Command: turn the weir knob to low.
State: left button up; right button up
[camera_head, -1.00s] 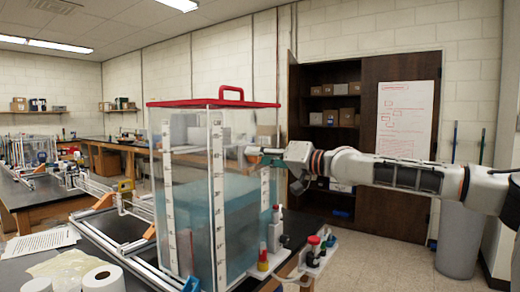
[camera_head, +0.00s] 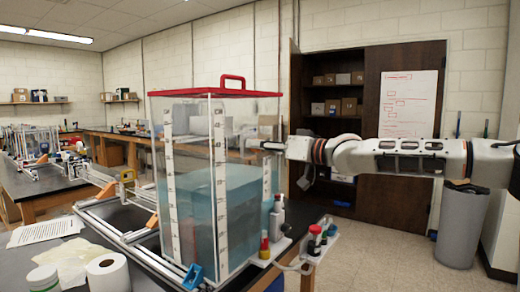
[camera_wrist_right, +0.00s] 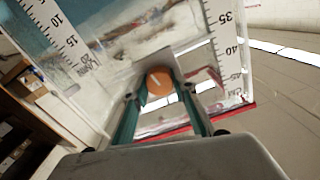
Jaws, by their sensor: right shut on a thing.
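The weir knob (camera_wrist_right: 160,82) is a round orange knob on the clear wall of the tank, seen in the right wrist view. My right gripper (camera_wrist_right: 159,84) has its two teal fingers closed on either side of the knob. In the head view, the right gripper (camera_head: 262,146) reaches from the right to the upper right side of the tank (camera_head: 215,140), above the water line. The knob is hidden there by the gripper. I cannot read a low mark or the knob's angle. My left gripper is not in view.
The tank has a red lid (camera_head: 190,93) with a handle and ruled scales. Bottles (camera_head: 276,218) and a small rack with red-topped vials (camera_head: 316,240) stand below my right arm. A grey bin (camera_head: 461,228) stands right.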

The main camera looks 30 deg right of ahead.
jog(key=n+b, duration=0.2)
jog(key=n, duration=0.1)
jog(key=shift+f+n, duration=0.15)
jog(key=shift+n, duration=0.25)
jog(key=shift+n+b, duration=0.65)
jog(key=shift+n, duration=0.25)
jog(key=n+b, duration=0.1)
jog(key=n, duration=0.1)
jog(key=shift+a+n, duration=0.1)
jog(key=shift+n, duration=0.3)
jog(key=n+b, duration=0.2)
jog(key=n, duration=0.1)
jog(key=shift+n+b, duration=0.35)
jog(key=shift+n, duration=0.95)
pick_arm(q)
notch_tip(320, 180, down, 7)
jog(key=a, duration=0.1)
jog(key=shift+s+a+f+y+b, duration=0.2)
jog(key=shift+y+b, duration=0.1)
jog(key=shift+b, duration=0.1)
pick_arm(e)
jog(key=shift+n, duration=0.7)
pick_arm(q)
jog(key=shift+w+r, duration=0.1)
